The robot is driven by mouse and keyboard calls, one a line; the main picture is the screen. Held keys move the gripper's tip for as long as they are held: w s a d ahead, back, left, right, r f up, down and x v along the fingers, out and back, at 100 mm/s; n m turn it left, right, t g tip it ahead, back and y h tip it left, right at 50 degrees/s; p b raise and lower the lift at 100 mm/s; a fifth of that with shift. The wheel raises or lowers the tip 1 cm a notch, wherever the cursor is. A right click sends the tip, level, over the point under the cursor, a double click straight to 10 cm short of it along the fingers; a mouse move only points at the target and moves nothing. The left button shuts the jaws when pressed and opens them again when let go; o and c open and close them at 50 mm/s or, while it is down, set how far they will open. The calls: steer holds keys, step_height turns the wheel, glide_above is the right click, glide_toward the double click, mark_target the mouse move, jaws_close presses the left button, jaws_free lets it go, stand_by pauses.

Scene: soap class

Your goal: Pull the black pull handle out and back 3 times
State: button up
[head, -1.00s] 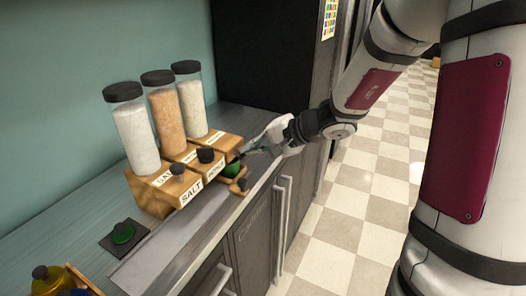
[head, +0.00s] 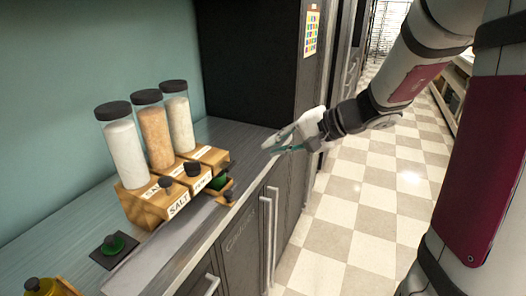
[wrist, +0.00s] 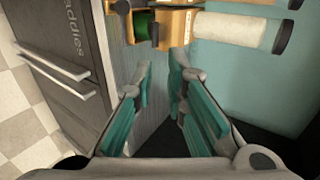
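A wooden dispenser (head: 150,205) with three clear jars stands on the counter, its blocks labelled, one reading SALT. Black knobs show on the first block (head: 165,184) and second block (head: 193,169). The rightmost block has a small wooden part sticking out, with a black pull handle (head: 229,196) at its outer end and a green piece (head: 218,182) under it, also seen in the wrist view (wrist: 144,25). My gripper (head: 276,147) is open and empty, above the counter's edge, right of the dispenser and apart from it. In the wrist view its teal-padded fingers (wrist: 163,70) are spread.
A green-topped item on a dark square pad (head: 113,246) lies at the counter's front left. A yellow bottle (head: 42,287) is at the lower left corner. A tall dark cabinet (head: 250,65) stands behind. Cabinet doors with bar handles (head: 272,225) are below the counter.

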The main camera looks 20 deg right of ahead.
steer(key=shift+o, duration=0.7)
steer(key=shift+w+d+f, duration=0.15)
steer(key=shift+d+f, duration=0.05)
steer(key=n+g+y, duration=0.1)
steer(key=n+y, duration=0.3)
steer(key=y, duration=0.3)
glide_toward(233, 166)
steer(key=p+x, duration=0.1)
steer(key=x, duration=0.7)
steer(key=shift+w+a, duration=0.2)
steer(key=shift+a, duration=0.05)
steer(key=shift+c, duration=0.2)
jaws_close()
